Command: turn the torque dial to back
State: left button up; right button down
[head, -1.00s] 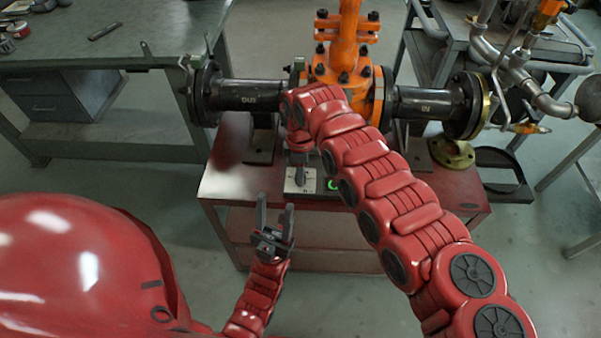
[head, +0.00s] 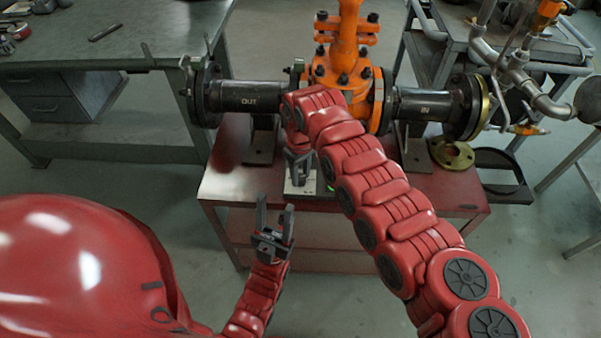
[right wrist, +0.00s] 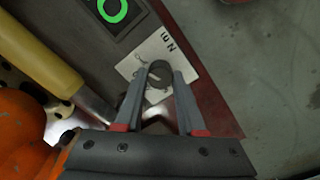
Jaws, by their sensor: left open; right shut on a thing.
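The torque dial (right wrist: 158,71) is a grey knob on a white marked plate (right wrist: 172,48). The plate also shows in the head view (head: 300,189) on the red stand's top, where the knob is mostly hidden by my right gripper (head: 299,163). In the right wrist view, my right gripper (right wrist: 157,76) has its two fingers on either side of the knob and is shut on it. My left gripper (head: 273,218) is open and empty, in front of the red stand and apart from the dial.
The orange gate valve (head: 346,60) and its black pipes (head: 245,96) stand behind the dial. A dark panel with a green ring (right wrist: 112,8) and a yellow bar (right wrist: 38,52) are close to my right gripper. A workbench (head: 120,40) stands at left.

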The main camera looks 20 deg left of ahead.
aim_at(301, 177)
jog(key=shift+m, duration=0.3)
jog(key=c, duration=0.5)
grip_release()
notch_tip(301, 177, up, 17)
jog(key=shift+r, duration=0.2)
dwell(0.5)
